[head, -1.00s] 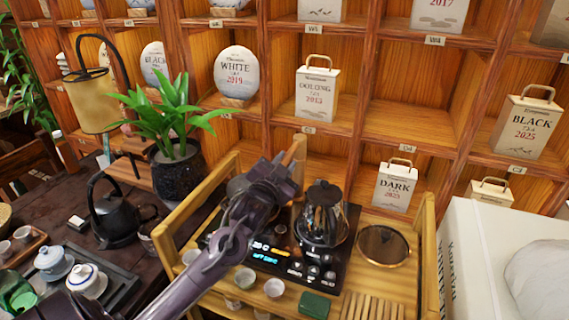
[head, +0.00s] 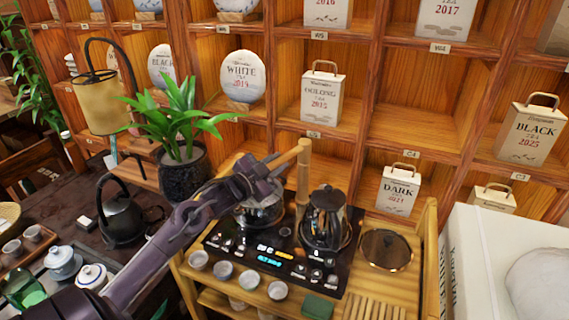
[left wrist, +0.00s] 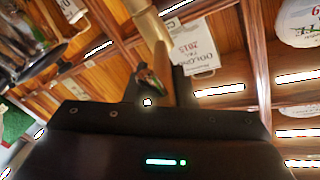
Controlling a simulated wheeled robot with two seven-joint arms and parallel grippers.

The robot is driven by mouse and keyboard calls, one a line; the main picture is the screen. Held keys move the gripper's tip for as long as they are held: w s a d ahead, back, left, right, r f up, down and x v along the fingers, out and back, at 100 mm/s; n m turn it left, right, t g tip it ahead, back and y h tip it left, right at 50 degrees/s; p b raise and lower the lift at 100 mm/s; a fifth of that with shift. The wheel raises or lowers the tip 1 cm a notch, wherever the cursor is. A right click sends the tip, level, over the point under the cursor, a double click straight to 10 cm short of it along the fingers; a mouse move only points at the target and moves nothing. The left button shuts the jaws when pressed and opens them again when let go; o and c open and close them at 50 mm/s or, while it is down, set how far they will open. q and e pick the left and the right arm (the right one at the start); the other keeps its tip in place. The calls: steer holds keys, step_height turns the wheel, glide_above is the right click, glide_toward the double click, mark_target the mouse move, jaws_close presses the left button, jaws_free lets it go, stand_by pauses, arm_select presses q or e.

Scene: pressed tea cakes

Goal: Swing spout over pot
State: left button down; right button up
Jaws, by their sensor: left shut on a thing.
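The bamboo spout (head: 286,155) sits on top of an upright bamboo post (head: 303,185) behind the tea stove. It points left, towards the clear pot (head: 262,212) on the stove's left side. My left gripper (head: 264,172) is shut on the spout near its free end, above and slightly behind that pot. The gripper and forearm hide part of the pot. In the left wrist view, the bamboo (left wrist: 147,22) runs down to the dark fingers (left wrist: 150,88). My right gripper is not in view.
A dark glass kettle (head: 325,222) stands on the stove's right side. Several small cups (head: 223,270) line the front. A round lid (head: 385,250) lies at right. A potted plant (head: 183,178) and black iron kettle (head: 120,218) stand left; shelves with tea packs rise behind.

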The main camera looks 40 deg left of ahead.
arm_select(q)
steer(key=shift+w+a+m+g+h+b, duration=0.3)
steer(key=shift+a+m+g+h+b, duration=0.15)
steer(key=shift+a+m+h+b, duration=0.65)
steer(key=shift+w+a+m+g+h+b, duration=0.35)
steer(key=shift+a+m+h+b, duration=0.4)
steer(key=shift+h, duration=0.7)
steer(key=shift+w+a+m+g+h+b, duration=0.2)
steer(key=shift+a+m+g+h+b, duration=0.3)
steer(key=shift+a+m+h+b, duration=0.5)
steer(key=shift+d+n+h, duration=0.2)
steer(key=shift+n+h, duration=0.05)
steer(key=c, duration=1.3)
jaws_free()
steer(key=b+v, duration=0.1)
steer(key=v, duration=0.6)
steer(key=shift+s+a, duration=0.25)
steer(key=shift+s, duration=0.05)
